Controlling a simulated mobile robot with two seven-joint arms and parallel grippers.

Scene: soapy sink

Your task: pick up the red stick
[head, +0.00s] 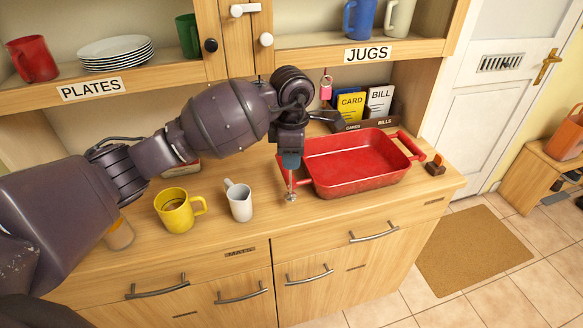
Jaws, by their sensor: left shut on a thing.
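My left gripper (290,160) points down over the counter, just in front of the left end of the red tray. It is shut on a thin grey metallic rod (291,184), which hangs upright below the fingers. The rod's small round lower end is at or just above the counter; I cannot tell if it touches. The rod's upper part is hidden by the gripper. No separate red stick can be made out. My right gripper is not in view.
The red tray (358,185) fills the counter's right part. A white jug (240,203) and a yellow mug (176,213) stand left of the rod. A small dark block with an orange part (435,166) is at the right. Shelves overhang the back. The wooden counter's front strip (330,214) is clear.

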